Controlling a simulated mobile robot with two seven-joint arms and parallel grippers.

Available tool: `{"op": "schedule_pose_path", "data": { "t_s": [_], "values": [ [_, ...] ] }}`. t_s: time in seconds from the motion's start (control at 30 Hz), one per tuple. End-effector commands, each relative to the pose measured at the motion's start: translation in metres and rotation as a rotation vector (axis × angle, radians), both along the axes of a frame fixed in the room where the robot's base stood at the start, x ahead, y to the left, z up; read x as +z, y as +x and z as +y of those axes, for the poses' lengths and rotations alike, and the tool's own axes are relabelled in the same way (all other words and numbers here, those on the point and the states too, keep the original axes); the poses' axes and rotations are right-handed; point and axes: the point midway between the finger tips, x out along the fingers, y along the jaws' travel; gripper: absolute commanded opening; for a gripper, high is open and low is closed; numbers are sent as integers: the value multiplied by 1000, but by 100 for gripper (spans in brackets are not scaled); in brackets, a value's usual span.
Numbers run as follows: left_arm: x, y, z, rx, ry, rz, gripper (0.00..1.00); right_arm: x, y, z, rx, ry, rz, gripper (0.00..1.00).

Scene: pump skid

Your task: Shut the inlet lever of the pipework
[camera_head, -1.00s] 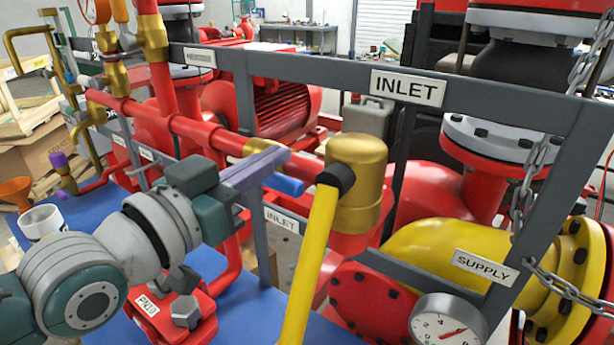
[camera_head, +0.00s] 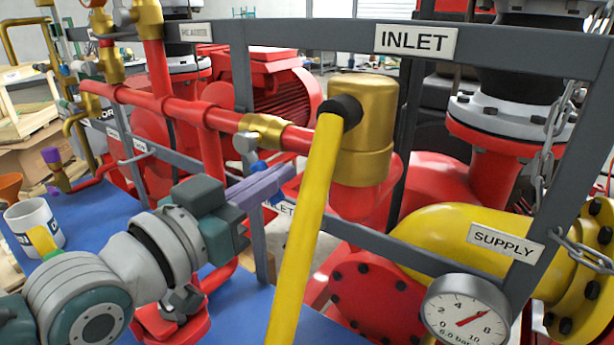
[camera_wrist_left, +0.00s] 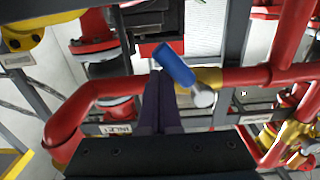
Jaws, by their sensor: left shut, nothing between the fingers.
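A yellow lever (camera_head: 308,215) with a black hub slopes down toward me from a brass valve (camera_head: 362,125) below the large INLET sign (camera_head: 415,41). A smaller blue lever (camera_head: 257,168) sits by a brass fitting (camera_head: 264,130) on the red pipe, near a second, small INLET label (camera_head: 280,206). My left gripper (camera_head: 280,177) is shut and empty, its purple fingers crossing in front of the blue lever. In the left wrist view the blue lever (camera_wrist_left: 174,63) angles from a pale pivot (camera_wrist_left: 203,97), close by my fingertips (camera_wrist_left: 160,76); contact cannot be told. My right gripper is not in view.
The grey frame rail (camera_head: 320,36) crosses above. A yellow SUPPLY pipe (camera_head: 440,240) and a pressure gauge (camera_head: 465,312) stand at right, with a chain (camera_head: 545,150) beside them. A white mug (camera_head: 33,225) stands on the blue surface (camera_head: 90,225) at left.

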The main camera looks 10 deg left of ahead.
Motion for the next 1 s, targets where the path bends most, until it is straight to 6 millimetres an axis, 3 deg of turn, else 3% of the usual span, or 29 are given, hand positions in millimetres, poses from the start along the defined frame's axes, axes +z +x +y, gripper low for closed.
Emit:
{"op": "schedule_pose_path", "data": {
  "t_s": [0.1,0.57,1.0],
  "values": [
    [-11,2,4,0,1,2,0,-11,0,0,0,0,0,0],
    [-30,10,28,1,2,-1,0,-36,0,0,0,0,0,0],
    [-26,6,17,1,-2,2,0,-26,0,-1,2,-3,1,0]
  ]
}}
